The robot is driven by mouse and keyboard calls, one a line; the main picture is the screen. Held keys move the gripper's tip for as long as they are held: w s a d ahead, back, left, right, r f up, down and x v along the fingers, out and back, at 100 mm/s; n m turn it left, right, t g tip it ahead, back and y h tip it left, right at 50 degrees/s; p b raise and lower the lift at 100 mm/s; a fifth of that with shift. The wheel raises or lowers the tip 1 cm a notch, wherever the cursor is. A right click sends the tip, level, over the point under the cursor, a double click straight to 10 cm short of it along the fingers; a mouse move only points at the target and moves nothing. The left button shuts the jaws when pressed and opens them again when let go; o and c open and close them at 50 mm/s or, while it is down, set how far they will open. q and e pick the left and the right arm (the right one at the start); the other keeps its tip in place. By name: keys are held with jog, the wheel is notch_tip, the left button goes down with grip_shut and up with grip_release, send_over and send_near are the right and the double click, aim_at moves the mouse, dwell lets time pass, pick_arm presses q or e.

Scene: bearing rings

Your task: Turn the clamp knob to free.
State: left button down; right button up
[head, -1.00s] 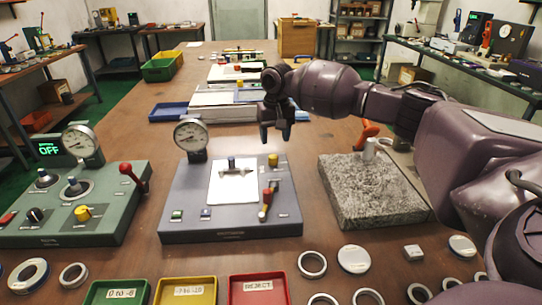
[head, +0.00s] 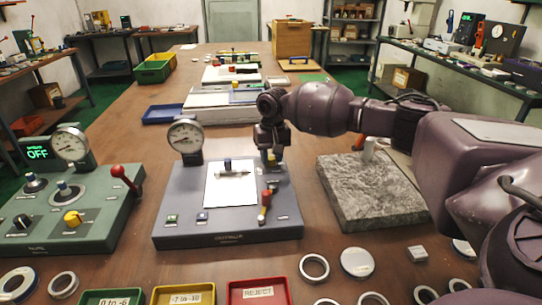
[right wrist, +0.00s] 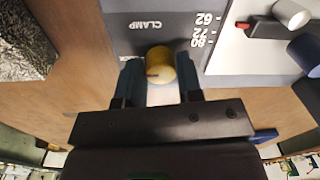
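The clamp knob (right wrist: 160,66) is a yellow cylinder on the grey gauge fixture (head: 180,226), beside the printed word CLAMP in the right wrist view. My right gripper (right wrist: 159,84) is at the knob, with one dark finger on each side of it. Its fingers are apart, and I cannot tell whether they touch the knob. In the head view the right gripper (head: 270,156) points down over the fixture's back right corner and covers most of the knob. My left gripper is not in view.
On the fixture stand a dial gauge (head: 186,137) and a red-tipped lever (head: 264,205). A green fixture (head: 105,210) is to the left, a granite block (head: 365,195) to the right. Rings and labelled trays, including a red tray (head: 258,283), lie in front.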

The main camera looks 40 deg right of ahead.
jog(key=c, duration=0.4)
jog(key=shift+a+r+n+p, duration=0.1)
jog(key=shift+r+n+p, duration=0.15)
jog(key=shift+n+p, duration=1.1)
jog(key=shift+n, duration=0.25)
jog(key=n, duration=0.2)
jog(key=shift+f+n+p, duration=0.2)
jog(key=shift+n+p, duration=0.15)
jog(key=shift+n, duration=0.05)
jog(key=n, duration=0.4)
jog(key=shift+n+p, duration=0.3)
jog(key=n, duration=0.5)
jog(key=shift+f+n+g, duration=0.1)
jog(key=shift+n+g, duration=0.2)
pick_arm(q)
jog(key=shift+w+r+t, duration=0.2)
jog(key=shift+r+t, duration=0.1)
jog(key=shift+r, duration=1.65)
pick_arm(e)
jog(key=shift+n, duration=0.8)
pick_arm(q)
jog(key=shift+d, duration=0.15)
pick_arm(e)
jog(key=o, duration=0.9)
jog(key=shift+w, duration=0.1)
